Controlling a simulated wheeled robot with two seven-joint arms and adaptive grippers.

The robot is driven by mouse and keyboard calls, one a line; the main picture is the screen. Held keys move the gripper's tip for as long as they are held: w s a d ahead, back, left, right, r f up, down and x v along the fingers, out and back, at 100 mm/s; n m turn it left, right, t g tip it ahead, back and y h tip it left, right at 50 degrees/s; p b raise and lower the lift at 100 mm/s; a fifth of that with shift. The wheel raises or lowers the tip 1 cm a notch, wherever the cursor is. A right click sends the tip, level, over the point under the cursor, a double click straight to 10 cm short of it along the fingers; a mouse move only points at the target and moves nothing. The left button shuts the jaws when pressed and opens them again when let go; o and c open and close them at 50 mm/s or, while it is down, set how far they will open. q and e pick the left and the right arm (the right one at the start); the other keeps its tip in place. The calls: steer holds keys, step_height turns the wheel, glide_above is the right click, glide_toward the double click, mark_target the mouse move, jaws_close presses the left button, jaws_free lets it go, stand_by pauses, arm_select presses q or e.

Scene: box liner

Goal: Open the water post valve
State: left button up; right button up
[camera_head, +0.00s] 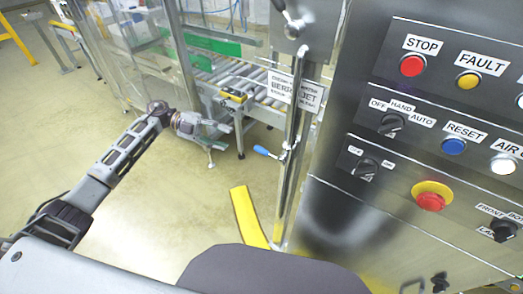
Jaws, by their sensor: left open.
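A vertical metal pipe (297,110) stands beside the steel control cabinet in the head view. A small valve with a blue-tipped lever (265,151) sits on it; the lever sticks out to the left, slightly raised at its tip. I take this to be the water post valve, as no readable label names it. My left gripper (229,127) is open and empty, pointing right. In the picture it is left of and a little above the blue lever tip, apart from it. The depth gap is hard to judge. My right gripper is not in view.
The control cabinet (335,215) with several buttons and knobs fills the right side. A roller conveyor (260,100) and a clear guard panel (140,60) lie behind my left arm. A yellow floor-level bar (246,215) stands below the lever. The floor at left is clear.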

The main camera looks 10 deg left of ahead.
mark_target(258, 150)
arm_select(q)
steer(key=x, duration=1.2)
steer(key=shift+d+f, duration=0.15)
steer(key=shift+d, duration=0.25)
steer(key=shift+d+f, duration=0.1)
steer(key=shift+d, duration=0.4)
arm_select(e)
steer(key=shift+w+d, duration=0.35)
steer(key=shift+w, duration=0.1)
